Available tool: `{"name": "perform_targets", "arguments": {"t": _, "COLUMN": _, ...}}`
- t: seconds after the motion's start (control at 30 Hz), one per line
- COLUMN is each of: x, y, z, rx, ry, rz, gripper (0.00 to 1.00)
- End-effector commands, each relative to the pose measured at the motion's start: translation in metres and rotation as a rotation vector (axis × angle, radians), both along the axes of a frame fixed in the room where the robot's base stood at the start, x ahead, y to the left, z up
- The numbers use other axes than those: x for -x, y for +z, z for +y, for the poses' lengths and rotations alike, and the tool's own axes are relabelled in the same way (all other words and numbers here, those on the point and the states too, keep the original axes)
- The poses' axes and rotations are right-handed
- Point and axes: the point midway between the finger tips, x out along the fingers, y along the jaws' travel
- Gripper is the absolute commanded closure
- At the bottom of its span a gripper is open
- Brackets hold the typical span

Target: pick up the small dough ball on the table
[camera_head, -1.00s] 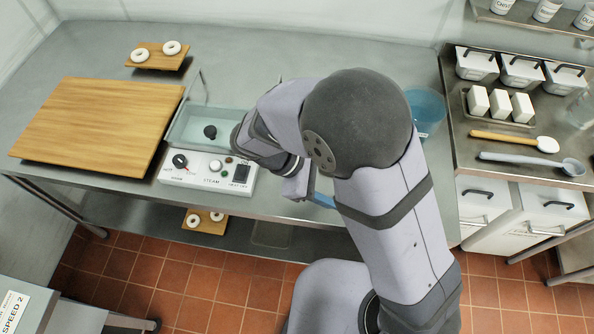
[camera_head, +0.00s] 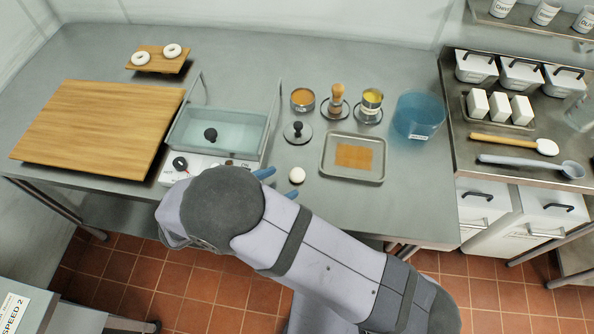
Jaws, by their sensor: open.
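A small white dough ball (camera_head: 297,174) rests on the grey steel table (camera_head: 240,60), near its front edge and left of the metal tray. My gripper (camera_head: 278,183) is low at the table's front, just left of the ball. Its two blue fingertips show, one up-left of the ball and one below it, spread apart. The gripper is open with nothing visible between the fingers. The wrist and palm are hidden behind my arm, so I cannot tell whether a finger touches the ball.
A tray (camera_head: 375,178) with an orange-brown sheet lies right. Behind are a lid (camera_head: 297,133), a copper bowl (camera_head: 303,98), a wooden-handled tool (camera_head: 336,97), a yellow-filled cup (camera_head: 372,99) and a blue tub (camera_head: 418,115). A wooden board (camera_head: 95,120) lies far left.

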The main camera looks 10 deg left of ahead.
Motion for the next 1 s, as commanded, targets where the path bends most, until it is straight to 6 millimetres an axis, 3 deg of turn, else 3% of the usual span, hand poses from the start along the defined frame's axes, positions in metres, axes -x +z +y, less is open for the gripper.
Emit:
{"name": "perform_targets", "arguments": {"t": 0.27, "x": -0.007, "y": -0.001, "z": -0.006, "rx": 0.0, "ry": -0.002, "rz": 0.0, "gripper": 0.42}}
{"name": "perform_targets", "arguments": {"t": 0.67, "x": -0.041, "y": -0.014, "z": -0.029, "rx": 0.0, "ry": -0.003, "rz": 0.0, "gripper": 0.42}}
{"name": "perform_targets", "arguments": {"t": 1.0, "x": -0.044, "y": -0.018, "z": -0.031, "rx": -0.002, "ry": -0.001, "rz": 0.001, "gripper": 0.44}}
